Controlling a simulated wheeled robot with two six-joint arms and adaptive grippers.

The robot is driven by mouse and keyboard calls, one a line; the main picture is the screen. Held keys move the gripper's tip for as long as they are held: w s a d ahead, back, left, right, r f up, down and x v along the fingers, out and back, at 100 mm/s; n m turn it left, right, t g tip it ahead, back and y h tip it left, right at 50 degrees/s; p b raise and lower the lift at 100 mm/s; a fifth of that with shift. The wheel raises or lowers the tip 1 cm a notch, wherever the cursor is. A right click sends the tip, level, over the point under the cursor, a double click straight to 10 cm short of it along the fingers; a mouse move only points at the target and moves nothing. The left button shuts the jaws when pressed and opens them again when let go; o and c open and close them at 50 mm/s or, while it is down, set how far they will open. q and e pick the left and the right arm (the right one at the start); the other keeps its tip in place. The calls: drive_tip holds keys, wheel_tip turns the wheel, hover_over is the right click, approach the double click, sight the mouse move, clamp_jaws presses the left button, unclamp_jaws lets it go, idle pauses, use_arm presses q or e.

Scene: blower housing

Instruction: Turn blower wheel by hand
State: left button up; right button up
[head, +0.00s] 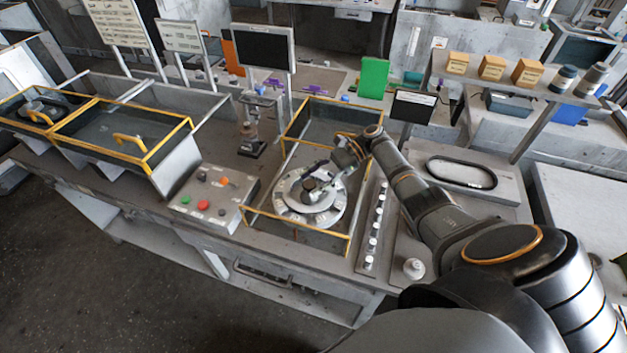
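The blower wheel (294,209) is a round grey-white disc with slots around its ring and a dark hub. It lies flat inside a station framed by yellow bars (297,226) on the workbench. My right gripper (318,190) is over the wheel's right side, close to the hub. Its fingers are small and partly hidden by the wrist, so I cannot tell whether they touch the wheel or are open or shut. My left gripper is not in view.
A control box (212,196) with coloured buttons stands left of the wheel. Yellow-edged bins (150,170) are further left. A black monitor (263,50) stands behind.

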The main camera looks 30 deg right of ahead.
drive_tip(key=shift+d+r, duration=0.15)
drive_tip(key=shift+d, duration=0.1)
drive_tip(key=v, duration=0.7)
idle(0.3)
